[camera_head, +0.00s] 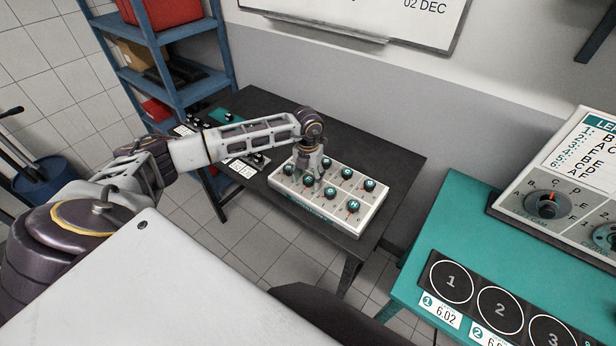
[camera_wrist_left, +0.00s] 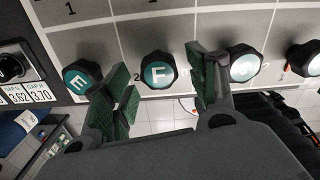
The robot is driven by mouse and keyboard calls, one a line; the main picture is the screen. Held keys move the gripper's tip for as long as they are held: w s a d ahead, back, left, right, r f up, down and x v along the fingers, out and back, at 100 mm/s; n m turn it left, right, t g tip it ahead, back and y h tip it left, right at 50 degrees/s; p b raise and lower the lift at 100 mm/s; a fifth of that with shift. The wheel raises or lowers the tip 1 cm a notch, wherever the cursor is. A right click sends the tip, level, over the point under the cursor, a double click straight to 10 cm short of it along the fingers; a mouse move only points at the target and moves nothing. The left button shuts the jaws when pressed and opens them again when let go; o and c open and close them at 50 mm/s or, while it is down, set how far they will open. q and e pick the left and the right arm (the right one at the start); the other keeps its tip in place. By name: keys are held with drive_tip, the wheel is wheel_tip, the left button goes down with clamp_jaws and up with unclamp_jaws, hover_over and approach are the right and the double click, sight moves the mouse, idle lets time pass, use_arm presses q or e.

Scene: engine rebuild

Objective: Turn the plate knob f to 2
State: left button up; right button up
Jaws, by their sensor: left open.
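The plate knob F (camera_wrist_left: 158,73) is a black knob with a teal cap and a white F. It sits in the front row of the light knob panel (camera_head: 297,202), which lies on the dark table. My left gripper (camera_head: 311,177) points down over the panel at this knob. In the left wrist view its two green-padded fingers (camera_wrist_left: 165,82) are apart, one on each side of knob F; I cannot tell whether they touch it. A printed 2 shows beside the knob on its left. The knob's pointer is not clear. My right gripper is not in view.
Knob E (camera_wrist_left: 80,78) is close outside one finger, and another knob (camera_wrist_left: 243,66) is close outside the other. Knob H (camera_head: 353,205) stands at the panel's near corner. A teal table (camera_head: 452,205) with numbered circles is at the right. Blue shelves (camera_head: 180,92) stand at the back left.

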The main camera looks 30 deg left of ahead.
use_arm(q)
drive_tip(key=c, duration=1)
